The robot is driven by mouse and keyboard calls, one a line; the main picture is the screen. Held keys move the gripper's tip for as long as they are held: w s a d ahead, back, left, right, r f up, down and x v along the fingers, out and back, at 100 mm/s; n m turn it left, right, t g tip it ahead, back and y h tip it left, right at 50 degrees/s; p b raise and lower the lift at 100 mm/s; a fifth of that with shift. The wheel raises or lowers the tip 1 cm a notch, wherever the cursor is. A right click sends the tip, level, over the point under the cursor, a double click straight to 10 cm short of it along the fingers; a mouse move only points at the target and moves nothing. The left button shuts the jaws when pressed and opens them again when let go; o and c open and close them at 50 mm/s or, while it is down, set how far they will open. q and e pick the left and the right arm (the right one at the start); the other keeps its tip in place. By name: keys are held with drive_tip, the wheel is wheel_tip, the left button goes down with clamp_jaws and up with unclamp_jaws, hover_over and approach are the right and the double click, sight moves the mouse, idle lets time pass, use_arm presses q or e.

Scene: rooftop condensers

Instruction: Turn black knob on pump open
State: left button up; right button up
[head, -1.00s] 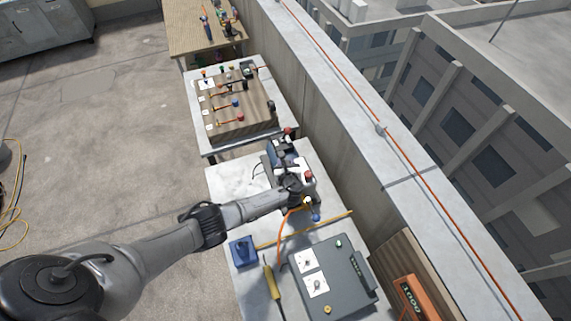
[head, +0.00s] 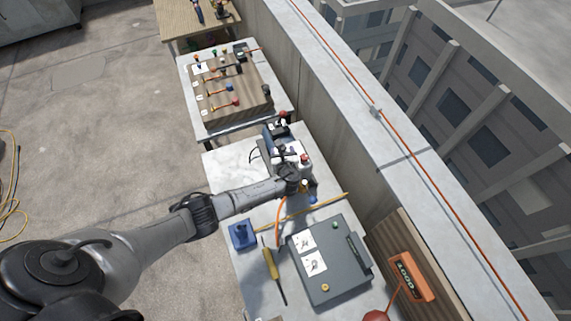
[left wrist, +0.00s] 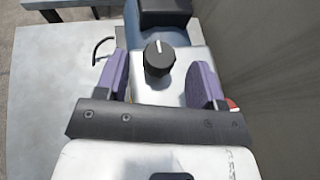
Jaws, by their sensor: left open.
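The black knob (left wrist: 159,58) shows in the left wrist view, round with a white pointer line near its top. It sits on the pump's pale metal body (left wrist: 178,88), with a blue and black part behind it. My left gripper (left wrist: 163,80) is open, with its purple-lined fingers on either side of the knob and a visible gap at each side. In the head view my left gripper (head: 291,178) is over the pump (head: 270,150) and hides the knob. My right gripper is not in view.
A grey case (head: 328,262), a yellow-handled tool (head: 269,262) and a blue box (head: 242,234) are on the same table. A wooden board with several valves (head: 235,90) stands on the table behind. A concrete parapet (head: 345,130) runs along the right.

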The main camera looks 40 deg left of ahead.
use_arm(q)
drive_tip(key=v, duration=1)
drive_tip(key=shift+s+d+p, duration=0.2)
drive_tip(key=shift+p, duration=0.15)
drive_tip(key=shift+r, duration=0.1)
drive_tip(key=s+d+r+n+g+h, duration=0.15)
drive_tip(key=d+r+n+h, duration=0.3)
drive_tip(key=r+n, duration=0.5)
drive_tip(key=s+d+r+n+g+h, duration=0.1)
drive_tip(key=s+d+r+n+h, duration=0.35)
drive_tip(key=n, duration=0.75)
drive_tip(key=s+r+n+h+p, duration=0.15)
drive_tip(key=s+r, duration=0.35)
drive_tip(key=s, duration=0.5)
drive_tip(key=s+a+f+n+g+p, duration=0.1)
drive_tip(key=s+f, duration=0.2)
drive_tip(key=s, duration=0.4)
drive_tip(key=s+a+f+g, duration=0.1)
drive_tip(key=s+f+g, duration=0.1)
drive_tip(key=s, duration=0.5)
drive_tip(key=shift+f+n+p, duration=0.4)
drive_tip(key=shift+f, duration=0.05)
